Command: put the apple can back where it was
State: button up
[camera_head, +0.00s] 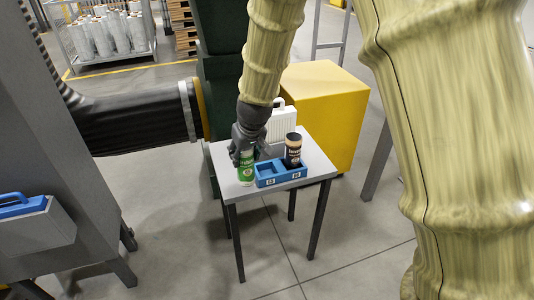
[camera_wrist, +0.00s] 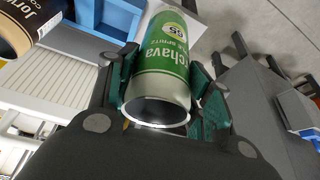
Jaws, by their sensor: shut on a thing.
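A green can (camera_head: 246,170) with a pale rim is upright in my gripper (camera_head: 247,152), just left of the blue holder (camera_head: 281,180). I cannot tell whether its base touches the table. The wrist view shows the green can (camera_wrist: 162,62) between both fingers, with white lettering; no apple is readable on it. My gripper (camera_wrist: 158,90) is shut on it. The blue holder has two slots: the left is empty, and a black and tan can (camera_head: 293,150) stands in the right. That can shows partly at the upper left of the wrist view (camera_wrist: 22,35).
The small grey table (camera_head: 318,164) carries the holder and a white case (camera_head: 282,124) at its back. A yellow box (camera_head: 325,105) stands behind the table. A grey cabinet (camera_head: 75,150) is at the left. The table's front left corner is clear.

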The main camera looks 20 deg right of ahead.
jog(key=w+d+f, duration=0.4)
jog(key=w+d, duration=0.1)
jog(key=d, duration=0.3)
jog(key=shift+w+d+f+p, duration=0.2)
jog(key=shift+w+d+p, duration=0.1)
jog(key=shift+p, duration=0.15)
jog(key=shift+f, duration=0.1)
jog(key=shift+f, duration=0.1)
jog(key=o, duration=0.7)
jog(key=shift+o, duration=0.2)
